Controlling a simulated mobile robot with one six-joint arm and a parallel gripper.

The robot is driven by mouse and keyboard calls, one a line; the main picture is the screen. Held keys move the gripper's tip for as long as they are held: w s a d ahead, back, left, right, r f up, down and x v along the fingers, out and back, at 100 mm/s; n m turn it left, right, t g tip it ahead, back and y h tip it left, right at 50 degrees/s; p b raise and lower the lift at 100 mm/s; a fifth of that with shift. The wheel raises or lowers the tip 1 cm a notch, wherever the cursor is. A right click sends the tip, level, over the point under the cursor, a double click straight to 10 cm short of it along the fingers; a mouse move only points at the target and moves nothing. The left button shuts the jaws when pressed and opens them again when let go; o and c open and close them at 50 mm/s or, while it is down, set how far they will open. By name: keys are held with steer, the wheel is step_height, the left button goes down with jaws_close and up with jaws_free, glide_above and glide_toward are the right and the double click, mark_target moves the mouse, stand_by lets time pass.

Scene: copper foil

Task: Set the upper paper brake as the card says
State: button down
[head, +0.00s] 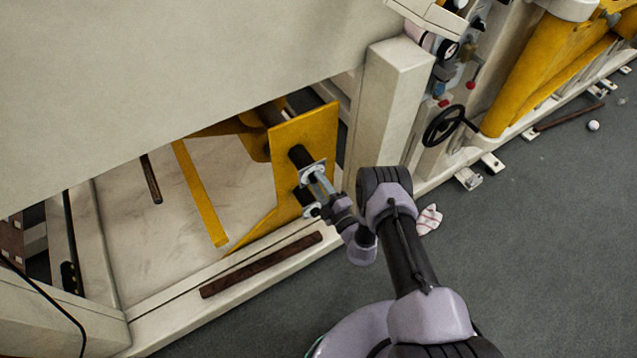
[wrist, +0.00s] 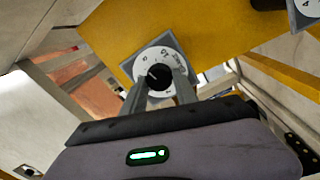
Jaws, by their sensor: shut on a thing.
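The upper paper brake is a dial (head: 309,166) on a grey square plate, fixed to a yellow panel (head: 325,130). In the wrist view its white numbered face (wrist: 144,62) shows, with a black knob (wrist: 158,77) in the middle. My gripper (head: 318,178) is at this dial, its two fingers shut on the knob, one on each side in the wrist view (wrist: 160,84). The numerals and the knob's mark are too small to read surely. A second dial (head: 311,210) sits below it; part of it shows at the wrist view's upper right (wrist: 307,8). I see no card.
A dark bar (head: 262,264) lies along the machine's pale base rail, below the panel. A pale post (head: 385,105) stands right of the panel, with a black handwheel (head: 443,126) beyond. A crumpled cloth (head: 429,219) lies on the grey floor. Floor at the right is mostly clear.

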steer(key=shift+m, duration=0.5)
steer(key=c, duration=0.9)
jaws_free()
steer(key=shift+c, duration=0.2)
steer(key=p+v, duration=0.6)
steer(key=v, duration=1.1)
steer(key=shift+s, duration=0.25)
